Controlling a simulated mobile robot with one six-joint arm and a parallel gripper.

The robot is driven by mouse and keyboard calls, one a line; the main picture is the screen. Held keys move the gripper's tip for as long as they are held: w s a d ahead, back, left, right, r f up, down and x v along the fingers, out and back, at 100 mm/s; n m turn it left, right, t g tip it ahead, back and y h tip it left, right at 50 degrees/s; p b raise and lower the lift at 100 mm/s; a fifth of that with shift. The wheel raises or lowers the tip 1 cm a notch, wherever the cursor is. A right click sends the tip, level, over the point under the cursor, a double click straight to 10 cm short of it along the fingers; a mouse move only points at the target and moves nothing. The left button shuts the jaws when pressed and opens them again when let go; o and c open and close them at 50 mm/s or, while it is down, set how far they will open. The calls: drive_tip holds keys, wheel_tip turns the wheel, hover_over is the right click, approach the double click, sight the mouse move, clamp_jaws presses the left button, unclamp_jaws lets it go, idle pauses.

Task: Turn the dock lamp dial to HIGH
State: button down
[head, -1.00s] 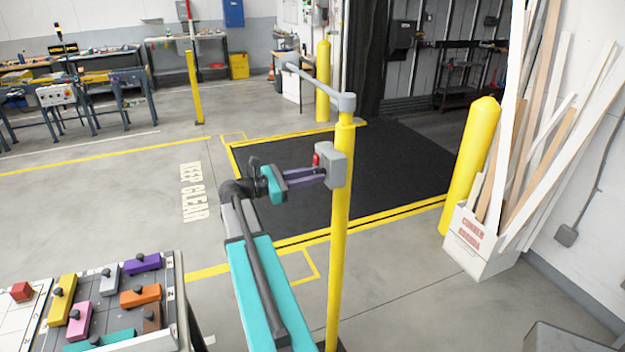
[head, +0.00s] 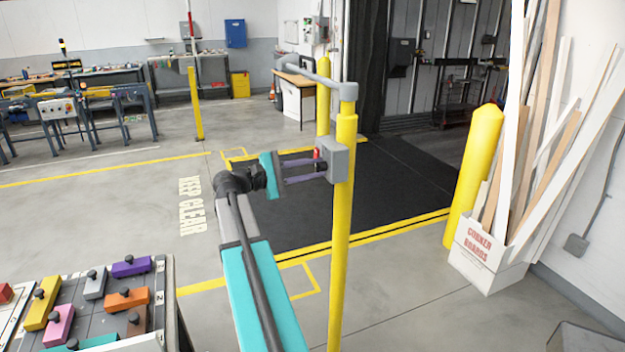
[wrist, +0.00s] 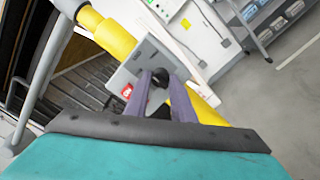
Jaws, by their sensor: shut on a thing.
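A grey control box (head: 337,160) is fixed to the yellow post (head: 342,230) in the head view. It also shows in the wrist view (wrist: 146,60). The black dial (wrist: 157,80) on the box's face sits between my fingertips in the wrist view. A red part (head: 317,153) stands on the same face, beside the dial. My gripper (head: 319,168) reaches the box from the left, its two purple fingers shut on the dial. The fingers partly hide the dial, and I cannot read its markings or setting.
A grey lamp arm (head: 312,76) extends from the post top. A yellow bollard (head: 474,170) and a white box of corner boards (head: 487,250) stand right. A table with coloured blocks (head: 163,300) is at lower left.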

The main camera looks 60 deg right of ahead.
drive_tip(key=m+b, duration=1)
drive_tip(key=b, duration=0.1)
drive_tip(key=shift+m, duration=0.3)
idle(0.3)
drive_tip(key=c, duration=1.5)
unclamp_jaws()
drive_tip(key=b+v, duration=0.1)
drive_tip(key=v, duration=1.3)
drive_tip(key=shift+r+b, duration=0.1)
drive_tip(key=shift+b, duration=0.3)
